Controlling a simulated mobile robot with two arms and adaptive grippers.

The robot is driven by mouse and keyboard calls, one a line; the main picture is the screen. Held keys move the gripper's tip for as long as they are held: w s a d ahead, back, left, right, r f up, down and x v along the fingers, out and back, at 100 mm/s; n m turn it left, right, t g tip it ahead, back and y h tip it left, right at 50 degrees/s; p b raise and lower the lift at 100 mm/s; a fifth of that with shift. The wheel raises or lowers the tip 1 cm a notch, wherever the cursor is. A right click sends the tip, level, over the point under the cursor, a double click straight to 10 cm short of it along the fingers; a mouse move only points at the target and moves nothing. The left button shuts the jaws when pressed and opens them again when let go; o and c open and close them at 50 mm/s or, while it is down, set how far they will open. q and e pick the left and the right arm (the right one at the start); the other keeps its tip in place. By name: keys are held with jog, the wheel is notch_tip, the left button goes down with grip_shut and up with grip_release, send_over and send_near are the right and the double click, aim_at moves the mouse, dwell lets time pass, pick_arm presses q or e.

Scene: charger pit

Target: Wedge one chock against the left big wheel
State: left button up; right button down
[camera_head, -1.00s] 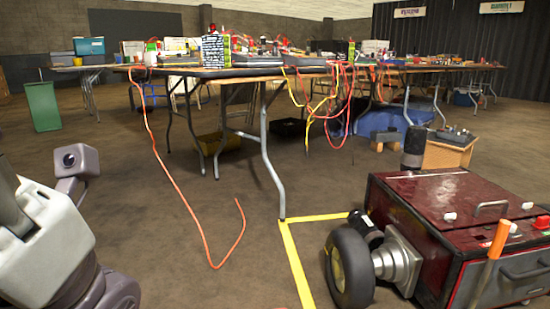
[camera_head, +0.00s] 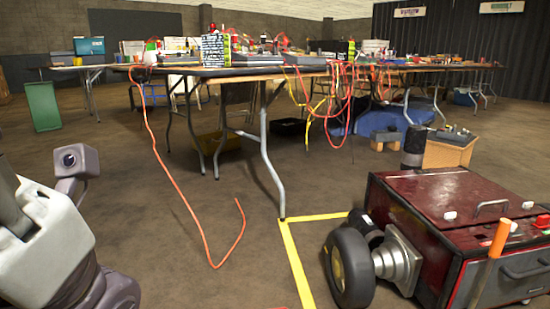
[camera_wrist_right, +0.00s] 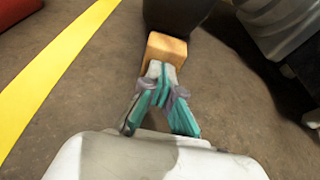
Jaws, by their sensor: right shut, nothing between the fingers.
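The big wheel (camera_head: 350,268) is a black tyre on the left side of the dark red robot cart (camera_head: 435,205). In the right wrist view, a light orange-brown chock (camera_wrist_right: 167,47) lies on the floor against or very near a dark tyre (camera_wrist_right: 180,12); exact contact is hard to tell. My right gripper (camera_wrist_right: 161,70) is shut and empty, its fingertips at the near face of the chock. I do not see the chock in the head view. My left gripper is out of view; only arm parts show at lower left.
Yellow floor tape (camera_head: 296,262) runs left of the wheel. A folding table (camera_head: 235,72) with dangling cables stands behind, and an orange cable (camera_head: 190,215) trails on the floor. A small wooden crate (camera_head: 447,152) stands behind the cart. Open floor lies left of the tape.

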jog(key=shift+w, duration=0.5)
jog(key=shift+s+d+r+p, duration=0.1)
jog(key=shift+s+r+p, duration=0.4)
jog(key=shift+s, duration=0.1)
jog(key=shift+s+d+r+p, duration=0.1)
jog(key=shift+s+r+p, duration=0.3)
jog(key=shift+s, duration=0.2)
jog(key=shift+p+v, duration=0.8)
jog(key=shift+v, duration=0.6)
jog(key=shift+a+r, duration=0.1)
jog(key=shift+r, duration=0.1)
